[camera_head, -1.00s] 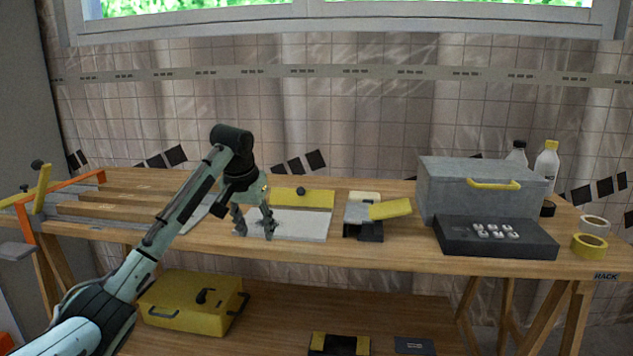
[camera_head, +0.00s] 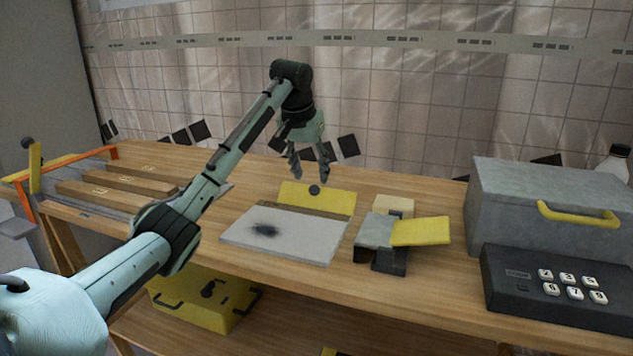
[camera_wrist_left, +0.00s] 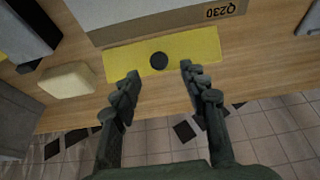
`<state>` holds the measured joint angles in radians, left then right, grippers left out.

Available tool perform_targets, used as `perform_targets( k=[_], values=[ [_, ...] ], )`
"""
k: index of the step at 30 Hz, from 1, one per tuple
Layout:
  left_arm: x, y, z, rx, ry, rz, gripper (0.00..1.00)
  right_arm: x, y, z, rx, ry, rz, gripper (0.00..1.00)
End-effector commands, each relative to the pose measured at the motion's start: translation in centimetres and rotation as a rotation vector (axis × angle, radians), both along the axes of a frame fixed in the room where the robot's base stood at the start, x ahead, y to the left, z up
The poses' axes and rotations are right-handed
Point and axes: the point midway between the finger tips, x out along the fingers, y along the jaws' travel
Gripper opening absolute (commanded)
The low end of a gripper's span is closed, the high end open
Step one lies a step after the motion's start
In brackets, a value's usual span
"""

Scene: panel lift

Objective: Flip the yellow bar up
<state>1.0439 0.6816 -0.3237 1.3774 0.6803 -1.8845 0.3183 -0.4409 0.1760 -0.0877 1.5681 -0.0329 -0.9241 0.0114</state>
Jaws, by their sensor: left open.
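A flat yellow bar (camera_head: 335,200) with a round black knob (camera_head: 314,190) lies along the back edge of the pale grey panel (camera_head: 285,240). My left gripper (camera_head: 311,178) is open and empty, fingers pointing down at the knob. In the left wrist view, the yellow bar (camera_wrist_left: 200,48) and its knob (camera_wrist_left: 160,61) show just beyond the gap between the open fingertips (camera_wrist_left: 160,70). I see no contact; the exact height above the knob is hard to tell. A second yellow piece, a tilted flap (camera_head: 420,231), sits on a small grey and black device (camera_head: 378,230). My right gripper is out of view.
A grey box (camera_head: 530,200) with a yellow handle and a black keypad (camera_head: 560,290) stand at the right. Wooden slats (camera_head: 120,190) lie in a frame at the left. A cream block (camera_wrist_left: 65,80) is beside the bar. A yellow case (camera_head: 205,300) is below.

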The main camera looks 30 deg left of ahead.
Motion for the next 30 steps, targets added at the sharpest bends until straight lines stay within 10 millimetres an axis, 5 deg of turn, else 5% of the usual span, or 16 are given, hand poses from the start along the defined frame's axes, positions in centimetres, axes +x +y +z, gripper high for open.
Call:
perform_targets(
  k=[9,19,30],
  values=[
    [1.5,0.4,-3.9,0.001,0.001,-0.001,0.44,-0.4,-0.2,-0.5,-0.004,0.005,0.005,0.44],
    [1.7,0.4,-4.2,0.001,-0.001,-0.001,0.44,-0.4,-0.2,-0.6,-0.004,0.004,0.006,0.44],
    [1.7,0.4,-4.2,0.001,-0.001,-0.001,0.0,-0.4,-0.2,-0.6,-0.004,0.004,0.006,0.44]
  ],
)
